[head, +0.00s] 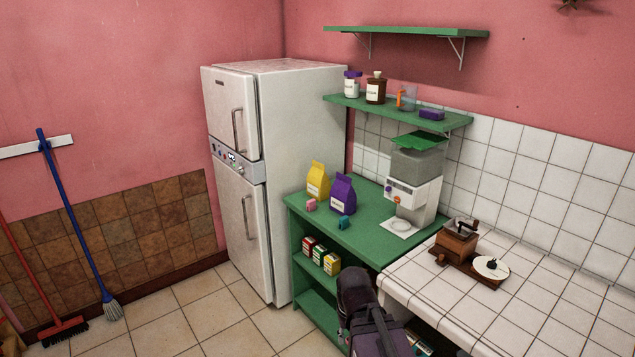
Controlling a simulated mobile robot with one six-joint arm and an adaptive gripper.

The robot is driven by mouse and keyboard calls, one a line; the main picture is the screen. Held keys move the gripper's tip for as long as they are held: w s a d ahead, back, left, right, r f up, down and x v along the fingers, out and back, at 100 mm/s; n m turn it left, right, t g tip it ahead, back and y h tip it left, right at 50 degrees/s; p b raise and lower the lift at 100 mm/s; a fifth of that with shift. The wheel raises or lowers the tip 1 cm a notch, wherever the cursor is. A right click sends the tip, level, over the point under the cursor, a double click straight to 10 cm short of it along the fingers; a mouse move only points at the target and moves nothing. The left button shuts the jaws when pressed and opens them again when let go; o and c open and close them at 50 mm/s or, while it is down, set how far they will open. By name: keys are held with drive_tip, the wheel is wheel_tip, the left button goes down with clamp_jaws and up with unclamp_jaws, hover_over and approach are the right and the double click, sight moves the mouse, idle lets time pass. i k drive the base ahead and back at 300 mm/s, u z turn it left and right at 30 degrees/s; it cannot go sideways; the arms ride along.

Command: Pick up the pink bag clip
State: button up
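The pink bag clip (311,205) is small and lies on the green counter top, near its front left edge. It is just in front of a yellow bag (318,182) and to the left of a purple bag (342,195). A teal clip (343,223) lies to its right, in front of the purple bag. Dark links of my arm show at the bottom centre, in front of the green unit and well below the clip. I cannot make out my gripper's fingers there.
A coffee grinder machine (412,190) stands right of the bags. A hand mill (457,242) sits on the white tiled counter (560,310). A fridge (270,170) stands left of the green unit. Small boxes (320,257) fill its shelf. The green counter's front left is mostly clear.

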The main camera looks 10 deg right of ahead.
sight(311, 204)
drive_tip(key=u, duration=0.3)
drive_tip(key=i, duration=1.6)
drive_tip(key=z, duration=0.5)
